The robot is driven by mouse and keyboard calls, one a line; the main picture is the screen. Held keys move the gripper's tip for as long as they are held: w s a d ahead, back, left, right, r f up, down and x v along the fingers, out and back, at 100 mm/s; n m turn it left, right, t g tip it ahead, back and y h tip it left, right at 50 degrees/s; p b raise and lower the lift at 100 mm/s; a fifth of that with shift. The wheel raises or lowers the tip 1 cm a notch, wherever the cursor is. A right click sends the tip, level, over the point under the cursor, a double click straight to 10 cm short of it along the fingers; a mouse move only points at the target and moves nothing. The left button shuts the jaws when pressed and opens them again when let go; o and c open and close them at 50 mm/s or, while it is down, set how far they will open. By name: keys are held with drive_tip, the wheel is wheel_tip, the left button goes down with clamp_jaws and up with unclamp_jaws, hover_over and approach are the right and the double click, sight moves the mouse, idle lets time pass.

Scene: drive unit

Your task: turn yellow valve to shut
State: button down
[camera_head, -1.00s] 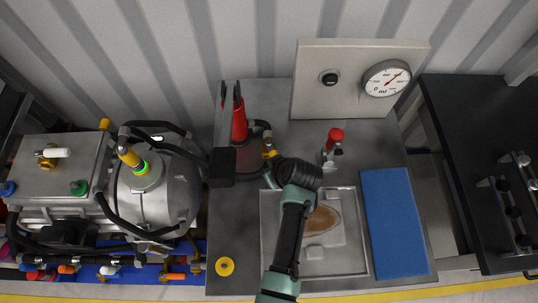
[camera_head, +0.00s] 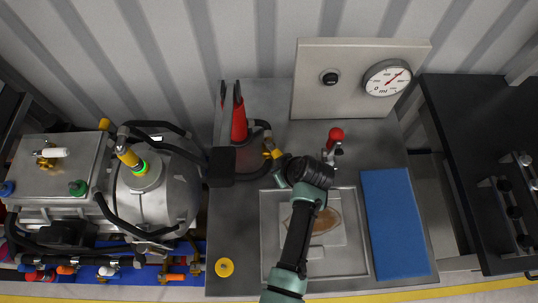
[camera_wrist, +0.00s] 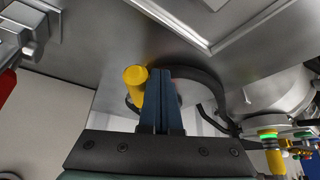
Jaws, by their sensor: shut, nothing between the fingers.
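The yellow valve handle (camera_head: 274,154) is on the dark hose beside the red cone-shaped part on the steel bench. In the wrist view, the yellow handle (camera_wrist: 135,80) is a short, round-ended cylinder just left of my fingertips. My gripper (camera_wrist: 159,74) has its two blue fingers together with nothing between them. The fingers and handle look very close; I cannot tell if they touch. In the head view, my gripper (camera_head: 281,178) is just below the handle, its fingertips mostly hidden. The valve's body is partly hidden by hose and gripper.
A red-topped fitting (camera_head: 335,137) stands right of my wrist. A pressure gauge (camera_head: 387,78) is on the back panel. A tray (camera_head: 265,240) and blue mat (camera_head: 395,222) lie in front. A yellow round piece (camera_head: 224,267) is on the bench. A metal tank (camera_head: 180,195) stands left.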

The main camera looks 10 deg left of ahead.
drive_tip(key=shift+w+d+b, duration=0.35)
drive_tip(key=shift+w+d, duration=0.1)
drive_tip(key=shift+d, duration=0.3)
drive_tip(key=shift+w+d+b, duration=0.5)
drive_tip(key=shift+w+d, duration=0.1)
drive_tip(key=shift+w+d+b, duration=0.45)
drive_tip(key=shift+w+b, duration=0.15)
drive_tip(key=shift+w, duration=0.25)
